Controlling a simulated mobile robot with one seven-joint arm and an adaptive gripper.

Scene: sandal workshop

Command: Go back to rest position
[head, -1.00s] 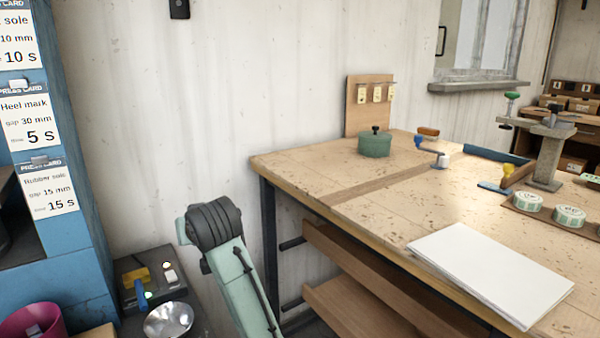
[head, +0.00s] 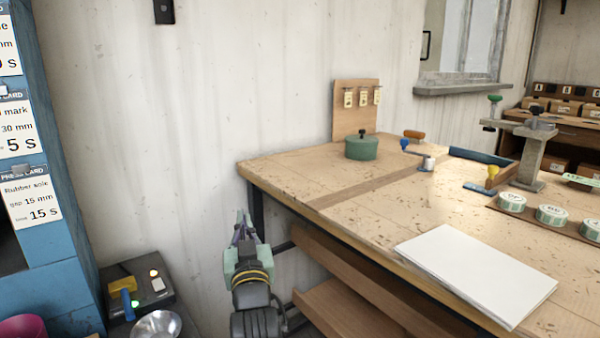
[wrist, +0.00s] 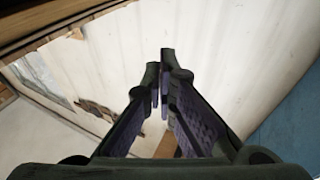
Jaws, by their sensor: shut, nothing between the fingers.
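My gripper (head: 243,222) is low in the head view, left of the workbench's near left corner, with its fingers pointing up. In the wrist view my gripper (wrist: 160,85) has its fingertips together and nothing shows between them. It touches nothing that I can see. The wooden workbench (head: 290,185) fills the right side of the head view.
A green lidded pot (head: 361,148), a white sheet stack (head: 475,275) and several round tins (head: 551,215) are on the bench. A blue press cabinet (head: 55,255) stands at left, with a control box (head: 150,285) and a metal bowl (head: 158,325) beside it.

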